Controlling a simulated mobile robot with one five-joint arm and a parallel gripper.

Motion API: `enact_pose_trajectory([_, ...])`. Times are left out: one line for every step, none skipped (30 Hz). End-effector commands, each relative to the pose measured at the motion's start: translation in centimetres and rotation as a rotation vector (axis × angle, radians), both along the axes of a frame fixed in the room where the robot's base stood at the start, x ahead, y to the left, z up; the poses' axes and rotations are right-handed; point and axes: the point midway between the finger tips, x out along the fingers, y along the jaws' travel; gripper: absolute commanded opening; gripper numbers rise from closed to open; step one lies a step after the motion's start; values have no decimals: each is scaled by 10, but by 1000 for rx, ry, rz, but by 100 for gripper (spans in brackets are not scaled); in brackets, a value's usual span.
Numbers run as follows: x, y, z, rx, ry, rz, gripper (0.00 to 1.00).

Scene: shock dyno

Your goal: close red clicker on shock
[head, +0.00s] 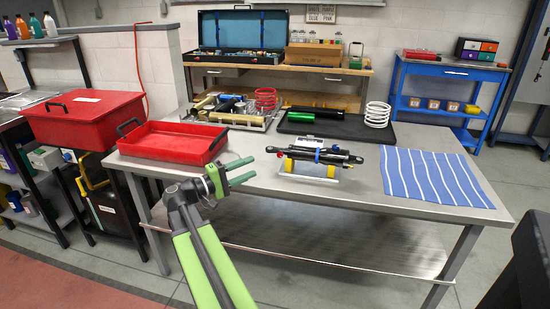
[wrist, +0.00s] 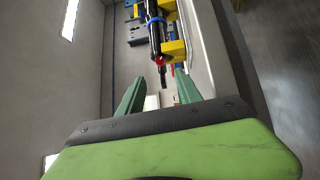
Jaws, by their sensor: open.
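The shock (head: 322,155) is a black, two-tube unit with a blue band, lying across a stand with yellow supports (head: 331,171) on the steel table. A small red part (head: 280,154), likely the red clicker, is at its left end. In the wrist view, the shock (wrist: 155,35) is ahead, its red part (wrist: 159,63) showing between the fingers. My gripper (head: 252,171) has green fingers, open and empty, left of the shock and apart from it. The gripper also shows in the wrist view (wrist: 160,78). The clicker's exact position is too small to tell.
A red open tray (head: 175,142) lies left on the steel table (head: 225,180). Behind are a parts tray (head: 232,118), a black mat with a green-and-black cylinder (head: 314,113), and a white spring (head: 377,114). A blue striped cloth (head: 432,177) lies right.

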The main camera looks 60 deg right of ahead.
Motion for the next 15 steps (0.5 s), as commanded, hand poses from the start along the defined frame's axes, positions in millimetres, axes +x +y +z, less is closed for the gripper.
enact_pose_trajectory([-6, -12, 2, 0, 0, -3, 41])
enact_pose_trajectory([-10, -19, 2, 0, 0, -4, 41])
enact_pose_trajectory([-14, -28, 3, 0, 0, -3, 41])
enact_pose_trajectory([-18, -35, 4, 0, 0, -4, 41])
enact_pose_trajectory([-20, -42, 4, 1, -1, -3, 41])
enact_pose_trajectory([-25, -50, 5, 1, -1, -4, 41])
enact_pose_trajectory([-27, -57, 5, 1, -1, -3, 41])
enact_pose_trajectory([-30, -62, 6, 1, -1, -2, 41])
enact_pose_trajectory([-34, -69, 6, 1, -1, -3, 41])
enact_pose_trajectory([-36, -74, 7, 1, -1, -2, 41])
enact_pose_trajectory([-38, -78, 7, 1, 0, -1, 41])
enact_pose_trajectory([-40, -83, 7, 0, -1, -2, 41])
enact_pose_trajectory([-42, -86, 8, 0, -1, -2, 41])
enact_pose_trajectory([-43, -89, 8, 0, -1, -1, 41])
enact_pose_trajectory([-44, -92, 8, 0, -1, 0, 41])
